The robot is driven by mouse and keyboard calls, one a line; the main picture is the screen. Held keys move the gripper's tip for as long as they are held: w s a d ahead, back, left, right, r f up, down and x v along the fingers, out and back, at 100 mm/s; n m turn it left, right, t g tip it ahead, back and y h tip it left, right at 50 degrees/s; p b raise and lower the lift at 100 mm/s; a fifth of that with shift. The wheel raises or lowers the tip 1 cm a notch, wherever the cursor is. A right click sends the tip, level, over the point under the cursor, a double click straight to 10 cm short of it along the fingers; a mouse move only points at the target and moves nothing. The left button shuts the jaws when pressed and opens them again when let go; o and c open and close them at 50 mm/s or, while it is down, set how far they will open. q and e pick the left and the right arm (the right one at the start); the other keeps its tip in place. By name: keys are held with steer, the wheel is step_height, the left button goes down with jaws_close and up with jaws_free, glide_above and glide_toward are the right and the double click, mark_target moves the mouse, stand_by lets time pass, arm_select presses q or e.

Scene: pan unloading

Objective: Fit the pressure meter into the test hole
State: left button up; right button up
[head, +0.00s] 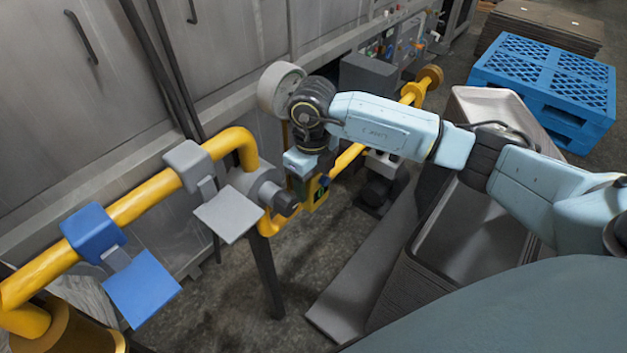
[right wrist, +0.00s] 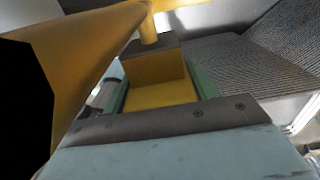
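My right gripper (head: 309,187) points down beside the yellow pipe (head: 140,199), in the middle of the head view. In the right wrist view its two green-edged fingers (right wrist: 158,85) stand closely on both sides of a yellow boxy piece (right wrist: 158,92). The head view shows this piece (head: 320,194) as yellow with a dark face, just under my gripper. It may be the pressure meter, but I cannot tell for sure. A large round grey gauge (head: 278,90) stands behind my wrist. I cannot make out the test hole. My left gripper is out of view.
A grey valve (head: 262,188) and its grey plate (head: 228,214) are close to the left of my gripper. A blue clamp with plate (head: 142,288) is farther left. Grey trays (head: 478,110) and a blue pallet (head: 545,75) stand at the right. Metal cabinets line the back.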

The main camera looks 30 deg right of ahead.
steer(key=o, duration=0.5)
